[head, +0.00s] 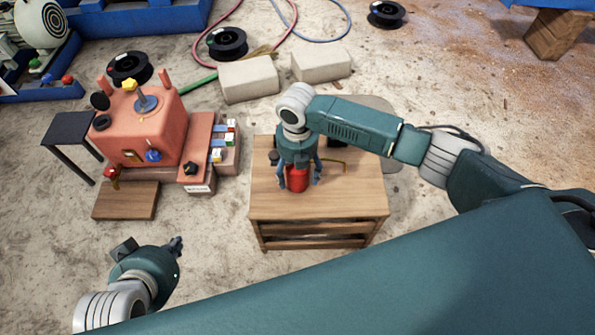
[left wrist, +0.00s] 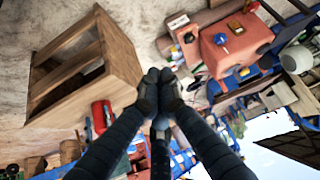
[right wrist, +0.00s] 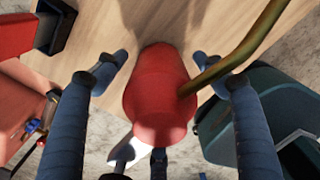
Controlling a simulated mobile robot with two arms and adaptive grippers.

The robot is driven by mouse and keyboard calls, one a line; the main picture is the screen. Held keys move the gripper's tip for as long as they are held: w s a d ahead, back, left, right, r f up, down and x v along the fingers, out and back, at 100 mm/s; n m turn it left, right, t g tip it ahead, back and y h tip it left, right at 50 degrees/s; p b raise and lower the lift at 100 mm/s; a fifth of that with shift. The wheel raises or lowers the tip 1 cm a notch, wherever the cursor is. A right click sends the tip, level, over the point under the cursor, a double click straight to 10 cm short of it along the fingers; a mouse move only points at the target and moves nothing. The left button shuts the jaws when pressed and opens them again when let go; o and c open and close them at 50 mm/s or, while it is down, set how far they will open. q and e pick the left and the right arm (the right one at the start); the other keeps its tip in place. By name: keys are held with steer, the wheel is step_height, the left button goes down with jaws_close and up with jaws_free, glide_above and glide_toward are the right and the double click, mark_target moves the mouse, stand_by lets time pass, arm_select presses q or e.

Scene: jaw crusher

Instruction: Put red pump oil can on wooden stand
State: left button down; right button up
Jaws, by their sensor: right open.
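The red pump oil can (head: 297,180) appears to stand upright on the top of the wooden stand (head: 345,203), a low table with a slatted lower part. In the right wrist view the can (right wrist: 160,95) is between my fingers, with its brass spout (right wrist: 245,58) pointing to the upper right. My right gripper (head: 299,182) is open, pointing down around the can. Gaps show between its fingertips and the can. My left gripper (head: 176,245) is at the lower left, apart from the stand (left wrist: 120,55); its fingertips (left wrist: 160,76) meet with nothing between them.
A red machine (head: 145,125) with knobs stands on the floor left of the stand, with a wooden board (head: 125,200) in front. Concrete blocks (head: 249,78), cable spools (head: 227,42) and hoses lie behind. Bare floor lies between the machine and the stand.

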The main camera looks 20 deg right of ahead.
steer(key=shift+r, duration=0.25)
step_height(320, 180, up, 3)
steer(key=shift+f+p, duration=0.15)
steer(key=shift+p, duration=0.35)
step_height(320, 180, up, 4)
steer(key=shift+f+p, duration=0.1)
steer(key=shift+p, duration=0.55)
step_height(320, 180, up, 4)
steer(key=shift+r+p, duration=0.1)
steer(key=shift+p, duration=0.4)
steer(key=shift+r, duration=0.5)
arm_select(q)
steer(key=s+a+f+g+y, duration=0.1)
steer(key=s+g, duration=0.3)
steer(key=s, duration=0.4)
steer(key=shift+s+a+f, duration=0.15)
steer(key=shift+s+a, duration=0.1)
steer(key=shift+a, duration=0.55)
arm_select(e)
steer(key=shift+f, duration=0.1)
